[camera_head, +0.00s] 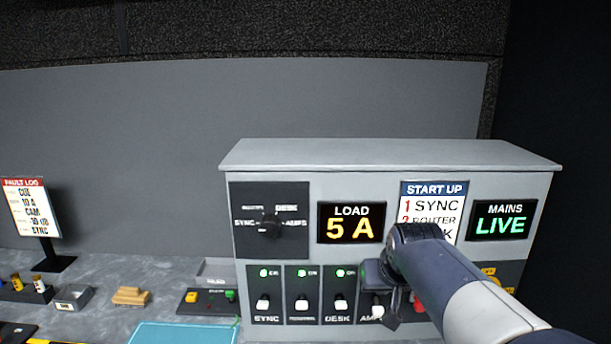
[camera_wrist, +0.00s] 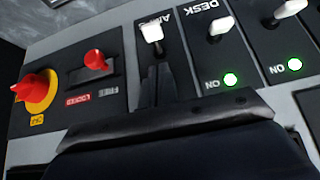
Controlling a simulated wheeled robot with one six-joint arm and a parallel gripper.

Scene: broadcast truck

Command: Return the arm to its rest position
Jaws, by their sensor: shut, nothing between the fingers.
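My gripper (camera_head: 393,312) is in front of the grey power cabinet (camera_head: 390,160), at the AMPS switch (camera_head: 377,312), with my arm reaching in from the lower right. In the wrist view my gripper (camera_wrist: 155,78) is shut and empty, its tips just short of the white AMPS lever (camera_wrist: 152,32). I cannot tell whether they touch. The AMPS lamp is hidden. The SYNC (camera_head: 263,304), second and DESK (camera_head: 341,304) switches have green ON lamps lit. The load display (camera_head: 351,223) reads 5 A and the mains display (camera_head: 503,220) reads LIVE.
A red knob (camera_wrist: 95,60) by FREE/LOCKED labels and a red rotary switch on yellow (camera_wrist: 36,88) are beside AMPS. A selector dial (camera_head: 269,224) is at upper left.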

